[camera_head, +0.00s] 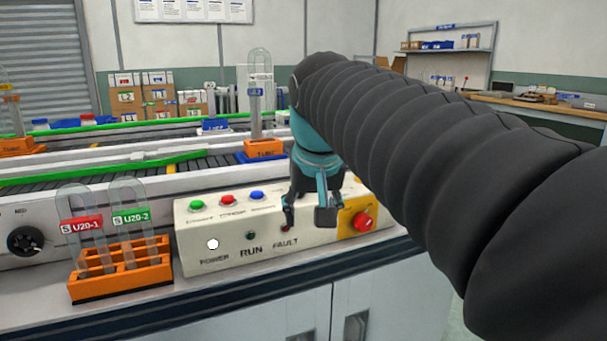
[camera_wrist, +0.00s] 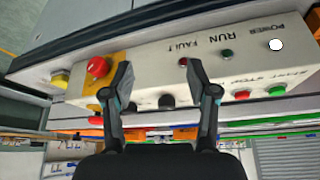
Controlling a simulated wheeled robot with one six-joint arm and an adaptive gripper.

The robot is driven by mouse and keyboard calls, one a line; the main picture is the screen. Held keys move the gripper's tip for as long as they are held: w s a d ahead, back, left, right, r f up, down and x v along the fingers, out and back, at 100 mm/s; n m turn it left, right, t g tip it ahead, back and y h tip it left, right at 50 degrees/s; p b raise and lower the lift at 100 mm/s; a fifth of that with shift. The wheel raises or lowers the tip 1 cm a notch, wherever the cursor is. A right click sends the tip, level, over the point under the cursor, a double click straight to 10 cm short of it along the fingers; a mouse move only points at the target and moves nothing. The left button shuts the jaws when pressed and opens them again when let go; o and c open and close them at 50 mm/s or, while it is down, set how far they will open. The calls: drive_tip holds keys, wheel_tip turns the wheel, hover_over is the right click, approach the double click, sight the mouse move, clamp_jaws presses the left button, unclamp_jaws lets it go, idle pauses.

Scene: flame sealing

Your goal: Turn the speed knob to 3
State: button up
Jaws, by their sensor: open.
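The white control box (camera_head: 300,247) stands on the bench, with green, red and blue buttons on its sloped top and POWER, RUN and FAULT on its front. My gripper (camera_head: 307,217) is open in front of its right part, hiding some of the panel. In the wrist view my gripper (camera_wrist: 157,66) has its fingers spread and empty. Between and beyond them, a black knob (camera_wrist: 167,101) shows on the box, with another dark part near the left finger; their labels and settings are unreadable. A separate black dial (camera_head: 25,241) sits on the conveyor's front panel at far left, its pointer unclear.
A red emergency button (camera_head: 363,222) on a yellow plate is just right of my gripper. An orange rack (camera_head: 121,282) with tubes U20-1 and U20-2 stands left of the box. Green-edged conveyors (camera_head: 110,175) run behind.

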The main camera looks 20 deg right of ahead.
drive_tip(key=w+d+r+m+g+h, duration=0.1)
drive_tip(key=w+d+r+m, duration=0.3)
drive_tip(key=w+d+r, duration=0.6)
drive_tip(key=shift+h, duration=0.3)
drive_tip(key=b+x, duration=0.1)
drive_tip(key=x, duration=0.2)
drive_tip(key=w+a+b+x, duration=0.1)
drive_tip(key=b+x, duration=0.1)
drive_tip(key=x, duration=0.2)
drive_tip(key=b+x, duration=0.2)
drive_tip(key=x, duration=0.2)
drive_tip(key=shift+w+a, duration=0.15)
drive_tip(key=shift+w, duration=0.15)
clamp_jaws()
